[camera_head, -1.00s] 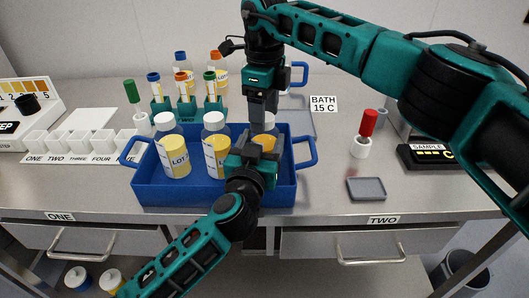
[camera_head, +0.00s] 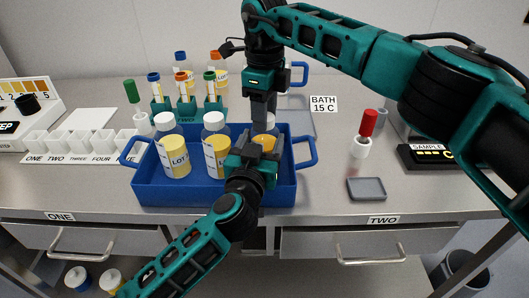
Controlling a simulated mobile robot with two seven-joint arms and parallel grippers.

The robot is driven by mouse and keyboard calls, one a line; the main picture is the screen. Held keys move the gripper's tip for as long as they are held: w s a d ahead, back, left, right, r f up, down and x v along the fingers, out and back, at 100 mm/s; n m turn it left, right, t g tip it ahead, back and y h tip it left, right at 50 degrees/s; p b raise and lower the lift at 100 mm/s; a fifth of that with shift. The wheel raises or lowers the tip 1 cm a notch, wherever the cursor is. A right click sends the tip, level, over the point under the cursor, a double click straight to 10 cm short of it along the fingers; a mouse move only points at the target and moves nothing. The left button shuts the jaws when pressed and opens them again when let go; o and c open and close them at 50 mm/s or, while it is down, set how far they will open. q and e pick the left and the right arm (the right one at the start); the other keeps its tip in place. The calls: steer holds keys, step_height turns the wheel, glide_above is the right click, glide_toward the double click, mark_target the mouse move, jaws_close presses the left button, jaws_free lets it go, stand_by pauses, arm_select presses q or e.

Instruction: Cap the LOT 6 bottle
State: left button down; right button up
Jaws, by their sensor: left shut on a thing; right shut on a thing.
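A blue two-handled tray (camera_head: 217,194) holds three bottles with yellow contents. The left bottle (camera_head: 176,158) and the middle bottle (camera_head: 215,155) have white caps and LOT labels with unreadable numbers. The right bottle (camera_head: 264,140) is mostly hidden; its label does not show. My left gripper (camera_head: 254,150) is shut on this right bottle from the front. My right gripper (camera_head: 263,122) points down directly above it, shut on a small white piece (camera_head: 271,118) that looks like a cap. Whether that piece touches the bottle is hidden.
A teal rack (camera_head: 187,112) with several colour-capped tubes stands behind the tray. White compartments (camera_head: 80,145) lie to the left. A red-topped holder (camera_head: 365,130), a small grey dish (camera_head: 366,188) and a black SAMPLE box (camera_head: 425,156) are to the right.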

steer(key=o, duration=1.2)
steer(key=shift+o, duration=0.2)
steer(key=shift+r, duration=0.1)
step_height(320, 180, up, 12)
arm_select(q)
steer(key=shift+c, duration=0.3)
jaws_free()
steer(key=v, duration=1.3)
